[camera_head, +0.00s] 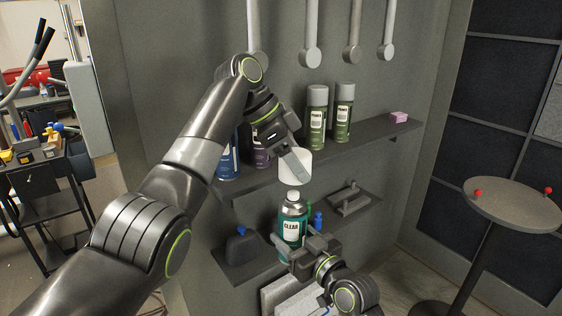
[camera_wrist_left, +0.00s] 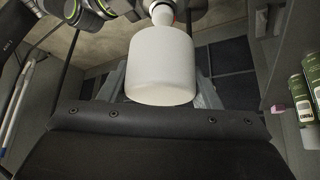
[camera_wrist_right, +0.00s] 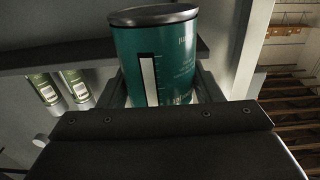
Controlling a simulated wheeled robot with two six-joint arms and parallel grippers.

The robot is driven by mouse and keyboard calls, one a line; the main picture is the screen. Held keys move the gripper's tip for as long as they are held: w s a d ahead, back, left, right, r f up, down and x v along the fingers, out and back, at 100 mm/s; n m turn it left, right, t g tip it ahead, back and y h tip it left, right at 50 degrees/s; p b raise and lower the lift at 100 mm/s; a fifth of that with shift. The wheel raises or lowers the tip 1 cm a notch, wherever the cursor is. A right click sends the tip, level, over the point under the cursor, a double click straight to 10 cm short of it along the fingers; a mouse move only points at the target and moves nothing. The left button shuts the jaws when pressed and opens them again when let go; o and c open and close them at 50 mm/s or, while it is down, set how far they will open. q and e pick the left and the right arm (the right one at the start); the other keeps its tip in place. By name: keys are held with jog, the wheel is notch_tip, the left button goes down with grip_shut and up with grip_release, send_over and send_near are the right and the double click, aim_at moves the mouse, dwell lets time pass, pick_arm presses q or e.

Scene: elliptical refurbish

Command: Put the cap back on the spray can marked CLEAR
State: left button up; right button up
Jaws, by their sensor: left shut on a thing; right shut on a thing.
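The spray can marked CLEAR (camera_head: 292,226) is teal with a bare white nozzle top (camera_head: 293,196). My right gripper (camera_head: 306,246) is shut on its lower body and holds it roughly upright in front of the shelves. In the right wrist view the can (camera_wrist_right: 160,65) fills the jaws, its dark base rim toward the camera. My left gripper (camera_head: 292,158) is shut on the white cap (camera_head: 295,170). The cap is just above the can's top and apart from it. In the left wrist view the cap (camera_wrist_left: 160,68) sits between the jaws, with the can's nozzle end (camera_wrist_left: 163,13) beyond it.
The upper shelf (camera_head: 376,134) holds two green PRIMER cans (camera_head: 316,118), a blue can (camera_head: 228,160), a dark purple can and a pink block (camera_head: 398,117). The lower shelf (camera_head: 243,268) holds a dark bottle (camera_head: 244,248). A round table (camera_head: 515,208) stands right.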

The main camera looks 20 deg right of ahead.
aim_at(295, 192)
pick_arm(q)
jog(key=shift+f, duration=2.85)
jog(key=shift+a+f, duration=0.1)
jog(key=shift+f, duration=0.7)
jog(key=o, duration=0.9)
jog(key=shift+o, duration=0.6)
jog(key=o, duration=0.3)
jog(key=shift+v, duration=3.5)
